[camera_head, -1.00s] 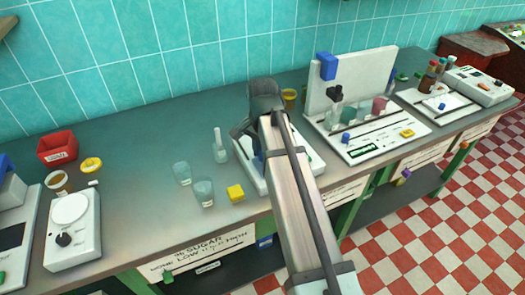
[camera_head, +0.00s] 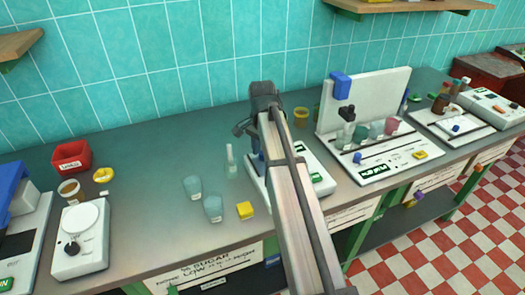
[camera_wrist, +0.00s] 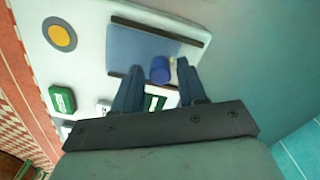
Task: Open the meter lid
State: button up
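The meter is a white device (camera_head: 318,163) on the bench, partly hidden behind my arm in the head view. In the wrist view its white face (camera_wrist: 90,30) carries a blue-grey lid (camera_wrist: 130,42) with dark strips along two edges. A blue cylindrical knob (camera_wrist: 160,70) stands at the lid's edge. My gripper (camera_wrist: 161,75) is open, with its two dark blue fingers apart and the knob showing between their tips. I cannot tell whether either finger touches it. In the head view my gripper's fingers are mostly hidden by the arm, above the meter's left part.
A white device with an upright panel (camera_head: 370,100) stands to the right. A white scale (camera_head: 82,240) is at the left. The bench between scale and beakers is clear.

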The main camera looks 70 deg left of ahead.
jog(key=shift+o, duration=0.8)
notch_tip(320, 180, up, 14)
jog(key=shift+f, duration=0.1)
dwell(0.5)
